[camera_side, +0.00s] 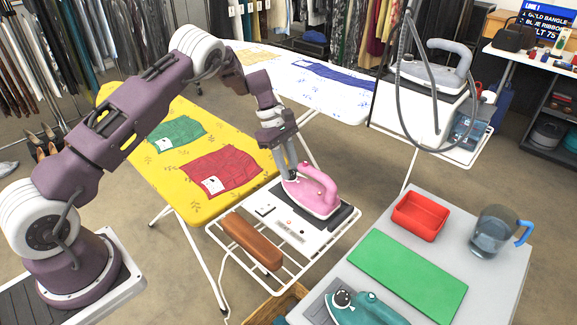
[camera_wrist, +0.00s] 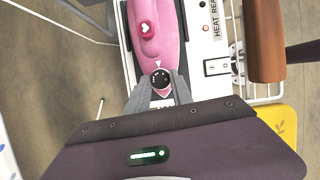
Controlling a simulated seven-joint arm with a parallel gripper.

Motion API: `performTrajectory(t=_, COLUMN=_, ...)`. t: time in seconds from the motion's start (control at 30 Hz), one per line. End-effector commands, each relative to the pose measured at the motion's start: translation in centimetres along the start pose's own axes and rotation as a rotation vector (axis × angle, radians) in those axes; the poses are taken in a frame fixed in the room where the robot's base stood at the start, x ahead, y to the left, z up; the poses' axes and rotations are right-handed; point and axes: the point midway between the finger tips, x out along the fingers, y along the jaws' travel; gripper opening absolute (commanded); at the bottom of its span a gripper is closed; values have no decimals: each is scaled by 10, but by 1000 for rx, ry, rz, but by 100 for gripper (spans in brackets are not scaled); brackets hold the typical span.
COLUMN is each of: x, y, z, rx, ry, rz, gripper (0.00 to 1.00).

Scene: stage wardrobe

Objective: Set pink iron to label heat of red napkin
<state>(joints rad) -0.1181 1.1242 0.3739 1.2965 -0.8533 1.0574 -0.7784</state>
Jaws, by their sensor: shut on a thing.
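The pink iron (camera_side: 316,192) rests on a white base unit on the wire rack at the end of the yellow ironing board. The wrist view shows its pink body (camera_wrist: 158,25), with a dark round dial (camera_wrist: 160,78) and a small white triangle mark beside it. My gripper (camera_side: 288,176) reaches down to the iron's near-left end; in the wrist view its fingers (camera_wrist: 160,88) are shut on the dial from both sides. The dial's marks are too small to read. The red napkin (camera_side: 225,166) lies flat on the yellow board, with a white label (camera_side: 213,184) too small to read.
A green napkin (camera_side: 177,135) lies on the yellow board (camera_side: 120,120). A brown block (camera_side: 252,243) lies on the rack. A teal iron (camera_side: 368,309), red tray (camera_side: 420,216) and water jug (camera_side: 494,232) stand on the grey table. A grey iron (camera_side: 436,65) stands behind.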

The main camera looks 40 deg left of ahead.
Motion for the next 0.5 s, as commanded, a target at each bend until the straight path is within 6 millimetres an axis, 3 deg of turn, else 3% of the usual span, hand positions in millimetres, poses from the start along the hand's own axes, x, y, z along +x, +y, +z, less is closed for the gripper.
performTrajectory(t=0.3, x=0, y=4, z=0, rx=317, ry=-1, rz=-128, gripper=0)
performTrajectory(t=0.5, x=0, y=4, z=1, rx=363, ry=-1, rz=-149, gripper=0)
